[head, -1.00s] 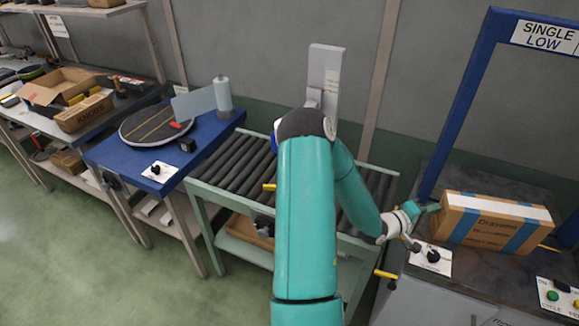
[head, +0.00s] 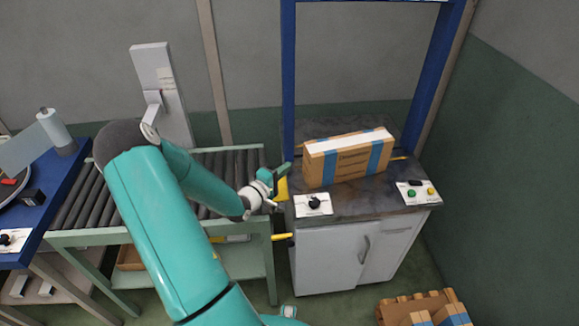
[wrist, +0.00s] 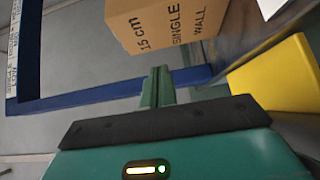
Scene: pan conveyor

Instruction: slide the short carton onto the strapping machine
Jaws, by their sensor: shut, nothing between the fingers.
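The short carton (head: 340,165) is brown with blue bands and a white strip along its top. It sits upright on the dark top of the strapping machine (head: 365,200), by the blue arch (head: 288,80). My gripper (head: 283,173) is shut and empty, just left of the carton's left end, with a small gap between them. In the wrist view, the shut fingers (wrist: 158,85) point toward the carton's printed end (wrist: 165,25), which reads "15 cm single wall". The carton's far end is hidden there.
The roller conveyor (head: 235,165) adjoins the machine on the left. A yellow piece (wrist: 280,75) is close on the right of my fingers in the wrist view. A dial panel (head: 313,204) and a button panel (head: 418,193) lie at the machine's front. A pallet (head: 425,305) stands on the floor.

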